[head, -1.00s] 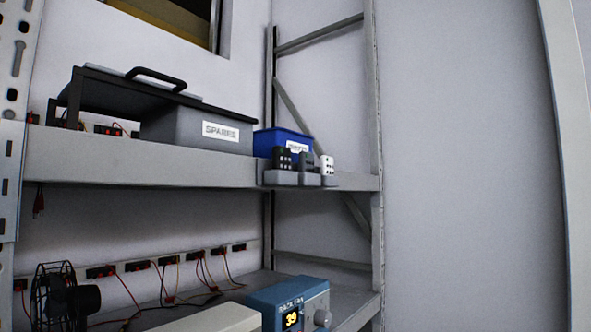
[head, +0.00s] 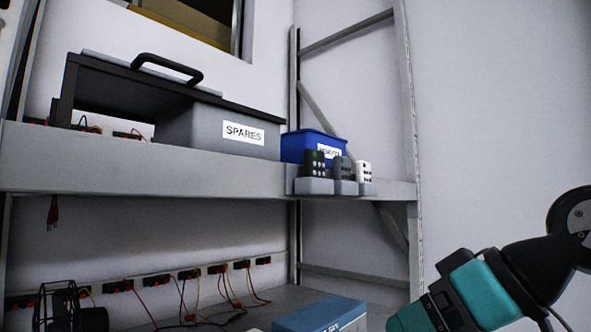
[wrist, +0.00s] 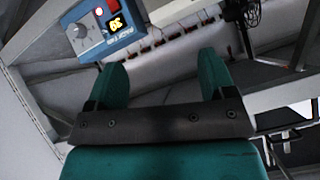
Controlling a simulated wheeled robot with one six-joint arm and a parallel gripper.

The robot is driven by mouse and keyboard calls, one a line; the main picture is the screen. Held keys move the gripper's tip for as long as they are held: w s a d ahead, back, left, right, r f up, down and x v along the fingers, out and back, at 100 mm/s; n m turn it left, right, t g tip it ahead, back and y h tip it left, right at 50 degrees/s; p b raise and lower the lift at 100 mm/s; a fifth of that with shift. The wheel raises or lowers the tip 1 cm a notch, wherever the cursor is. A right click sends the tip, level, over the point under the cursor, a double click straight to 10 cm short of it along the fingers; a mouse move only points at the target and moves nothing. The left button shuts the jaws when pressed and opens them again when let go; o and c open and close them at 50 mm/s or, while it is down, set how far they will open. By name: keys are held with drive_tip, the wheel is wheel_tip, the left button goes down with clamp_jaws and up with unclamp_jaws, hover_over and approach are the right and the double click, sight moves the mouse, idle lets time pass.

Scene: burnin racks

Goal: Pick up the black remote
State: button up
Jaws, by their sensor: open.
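The black remote (head: 314,164) stands upright in a grey holder on the front edge of the upper shelf, leftmost of three remotes. A grey remote (head: 342,168) and a white remote (head: 363,171) stand to its right. My arm shows at the lower right of the head view, below and to the right of the remotes. In the wrist view my gripper (wrist: 163,85) has its two teal fingers apart with nothing between them. The remotes cannot be made out in the wrist view.
A blue bin (head: 299,147) stands just behind the remotes. The blue rack fan unit (wrist: 98,28) is on the lower shelf. A rack post (head: 407,100) rises right of the remotes.

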drive_tip(key=w+r+t+y, duration=0.2)
drive_tip(key=w+r+t, duration=0.15)
drive_tip(key=r, duration=0.55)
drive_tip(key=n+t+y, duration=0.2)
drive_tip(key=n+y, duration=0.1)
approach(314, 151)
drive_tip(key=shift+g, duration=0.25)
drive_tip(key=w+a+p, duration=0.1)
drive_tip(key=p, duration=0.1)
drive_tip(key=w+a+p, duration=0.1)
drive_tip(key=w+p, duration=0.1)
drive_tip(key=w+a+p, duration=0.1)
drive_tip(key=p, duration=0.1)
drive_tip(key=shift+w+a+r, duration=0.1)
drive_tip(key=shift+w+r, duration=0.05)
drive_tip(key=shift+w, duration=0.25)
drive_tip(key=p+x, duration=0.4)
drive_tip(key=x, duration=0.1)
drive_tip(key=shift+s+a+r, duration=0.1)
drive_tip(key=shift+a+r, duration=0.05)
drive_tip(key=shift+r, duration=0.05)
drive_tip(key=shift+a+f, duration=0.1)
drive_tip(key=shift+a, duration=0.1)
drive_tip(key=c, duration=1)
